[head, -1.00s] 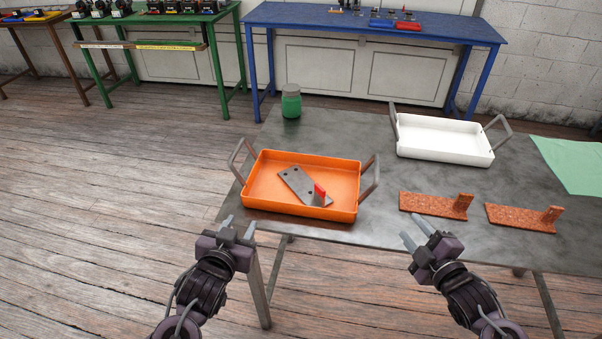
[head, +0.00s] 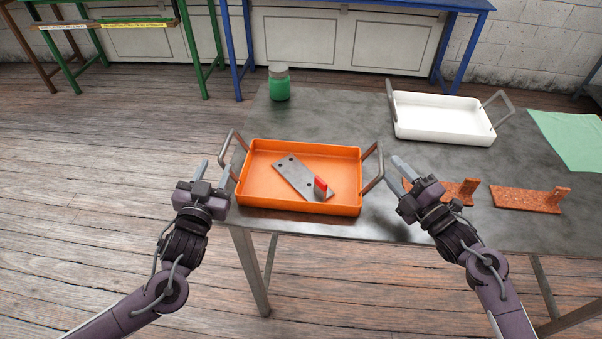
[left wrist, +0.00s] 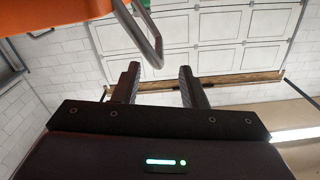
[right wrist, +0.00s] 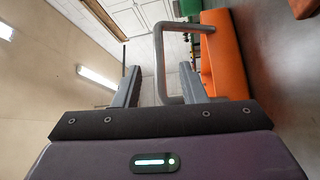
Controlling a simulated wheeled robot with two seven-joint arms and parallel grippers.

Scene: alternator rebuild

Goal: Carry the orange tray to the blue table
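The orange tray (head: 255,187) sits on the grey table, holding a flat metal bracket (head: 293,176) with a red part. It has a grey handle at each end. My left gripper (head: 214,174) is open just outside the left handle (head: 224,150); in the left wrist view that handle (left wrist: 155,48) reaches toward the gap between the fingers. My right gripper (head: 403,170) is open just right of the right handle (head: 380,165); in the right wrist view the handle (right wrist: 160,65) shows between the fingers. The blue table (head: 440,4) is at the back, its top mostly cut off.
The grey table (head: 330,115) also bears a green jar (head: 279,84), a white tray (head: 443,118), a green cloth (head: 570,138) and two reddish-brown brackets (head: 525,199). A green table (head: 205,20) stands at the back left. Open wooden floor lies left of the grey table.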

